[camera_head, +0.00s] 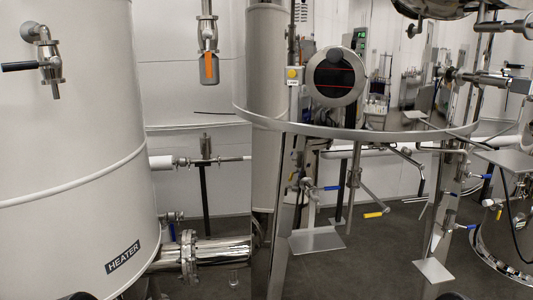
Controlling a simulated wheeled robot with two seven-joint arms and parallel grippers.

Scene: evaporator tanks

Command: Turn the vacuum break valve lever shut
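No label naming the vacuum break valve is readable, so I cannot tell for certain which lever it is. A valve with an orange lever (209,67) hangs on a vertical pipe at the upper left centre; its lever points down along the valve body. A tap with a black-and-blue lever (18,67) sits on the white heater tank (75,140), its lever pointing sideways to the left. A yellow lever (373,214) and a blue lever (327,188) are on pipework lower in the centre. Neither of my grippers shows.
A steel ring frame (350,134) on legs crosses the centre and right. A flanged pipe (215,250) leaves the heater tank low down. Dark floor (350,265) is open at the centre front.

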